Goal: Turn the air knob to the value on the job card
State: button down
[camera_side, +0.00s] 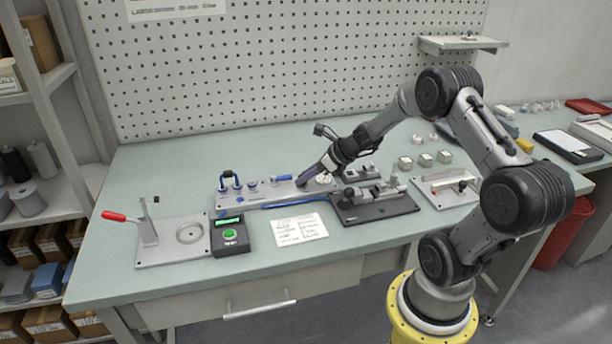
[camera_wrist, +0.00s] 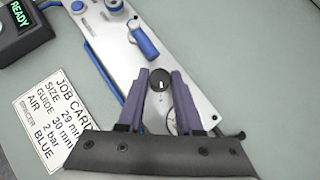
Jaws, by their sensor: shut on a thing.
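The air knob (camera_wrist: 160,80) is a small black round knob with a white mark, on the pale panel (camera_wrist: 120,45). My gripper (camera_wrist: 160,77) has its two purple fingers on either side of the knob, shut on it. In the side view my gripper (camera_side: 301,181) reaches down to the right part of the panel (camera_side: 225,202), and the knob is hidden there. A round dial (camera_wrist: 172,122) lies between the fingers, partly covered; its reading is too small to tell. The job card (camera_wrist: 52,118) reads size 29 mm, guide 30 mm, air 2 bar, blue.
A dark fixture (camera_side: 375,210) stands close right of my gripper. A red-handled press (camera_side: 150,232) stands left.

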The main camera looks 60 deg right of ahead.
jog(key=n+y, duration=0.2)
jog(key=n, duration=0.1)
jog(key=shift+d+n+g+y, duration=0.25)
jog(key=shift+n+g+y, duration=0.05)
jog(key=shift+y, duration=0.1)
jog(key=shift+w+d+n+g+y, duration=0.15)
jog(key=shift+n+g+y, duration=0.85)
jog(key=shift+n, duration=0.8)
jog(key=shift+r+y, duration=0.1)
jog(key=shift+y, duration=0.2)
jog(key=c, duration=0.6)
grip_release()
jog(key=v, duration=1.3)
jog(key=shift+s+r, duration=0.15)
jog(key=shift+s, duration=0.2)
